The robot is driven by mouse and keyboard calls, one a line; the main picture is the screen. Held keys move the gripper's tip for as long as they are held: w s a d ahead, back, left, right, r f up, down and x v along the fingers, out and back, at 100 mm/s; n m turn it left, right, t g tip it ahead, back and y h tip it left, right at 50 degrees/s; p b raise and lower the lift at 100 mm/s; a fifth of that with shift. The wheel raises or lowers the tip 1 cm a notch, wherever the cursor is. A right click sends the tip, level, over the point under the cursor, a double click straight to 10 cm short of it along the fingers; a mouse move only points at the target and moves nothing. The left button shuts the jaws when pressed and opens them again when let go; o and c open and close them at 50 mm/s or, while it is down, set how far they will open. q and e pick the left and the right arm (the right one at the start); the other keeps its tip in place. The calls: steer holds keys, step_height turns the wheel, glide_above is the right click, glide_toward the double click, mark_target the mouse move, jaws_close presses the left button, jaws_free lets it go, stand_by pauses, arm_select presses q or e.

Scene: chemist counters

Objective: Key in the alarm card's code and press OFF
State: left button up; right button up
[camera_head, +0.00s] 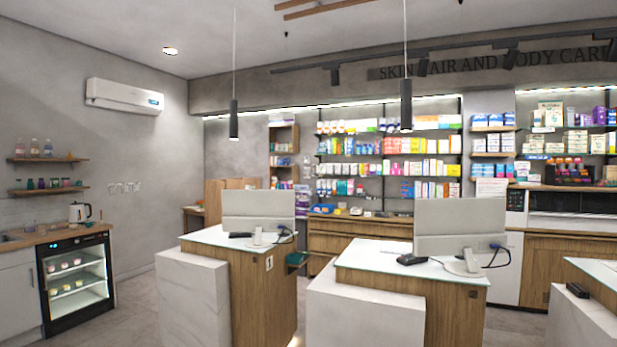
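A small dark panel (516,200) with a pale lower part is on the white upright surface behind the right-hand counter. It looks like a keypad, but its keys are too small to read. A white sheet (491,187) stands or hangs just left of it; I cannot tell whether it is the alarm card, and no code is legible. Neither of my grippers shows in this view.
Two counters with white tops (212,236) and (360,252) carry monitors (258,207) and (460,222). Another counter (600,272) is at the right edge. A glass-door fridge (76,280) stands left. Open floor (135,300) lies between fridge and counters.

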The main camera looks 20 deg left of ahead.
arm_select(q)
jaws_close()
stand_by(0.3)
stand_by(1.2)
